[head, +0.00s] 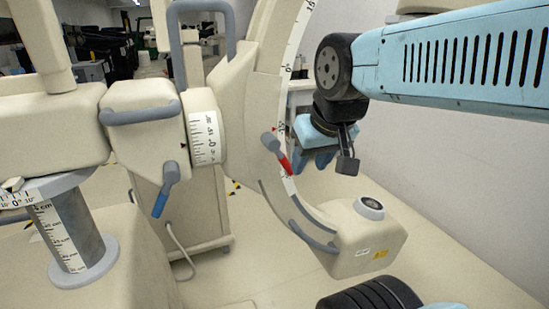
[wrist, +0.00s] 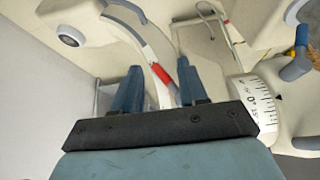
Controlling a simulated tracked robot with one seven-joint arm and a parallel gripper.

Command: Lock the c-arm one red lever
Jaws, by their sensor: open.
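The red lever (head: 284,163), with a grey knob at its upper left end, sits on the side of the large cream C-shaped arm (head: 262,75). My gripper (head: 312,160) is open and empty, to the right of the lever in the head view, with its blue fingers pointing down and left. In the wrist view, the red part of the lever (wrist: 161,75) appears between the two blue fingers of my gripper (wrist: 158,72), beyond them and apart from them.
A blue-tipped lever (head: 163,195) hangs below the cream joint housing, left of the scale dial (head: 204,138). The C-arm's lower end (head: 362,240) juts toward the right. A grey column (head: 72,235) stands at left. Floor is open at right, beside the wall.

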